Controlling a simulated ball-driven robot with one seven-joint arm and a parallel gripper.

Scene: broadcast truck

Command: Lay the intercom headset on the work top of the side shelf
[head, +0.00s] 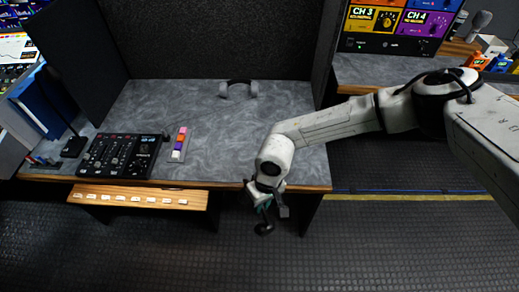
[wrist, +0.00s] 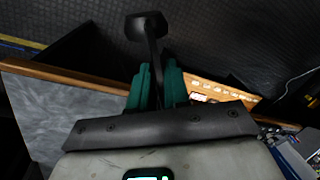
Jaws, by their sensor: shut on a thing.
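My gripper (head: 266,207) hangs in front of the desk's front edge, over the dark floor, pointing down. Its green fingers (wrist: 156,84) are shut on a dark thing (wrist: 151,45) with a thin band and a thick black pad at its far end. It looks like the intercom headset; its pad also shows below my gripper in the head view (head: 264,229). The part between the fingers is hidden. A grey-topped counter (head: 375,72) at the right may be the side shelf; I cannot tell for sure.
A second, grey headset (head: 239,89) lies at the back of the desk (head: 220,130). A mixer (head: 122,155), a colored strip (head: 180,144) and a blue binder (head: 40,105) are at the left. A monitor unit (head: 398,25) and a microphone (head: 478,24) stand on the right counter.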

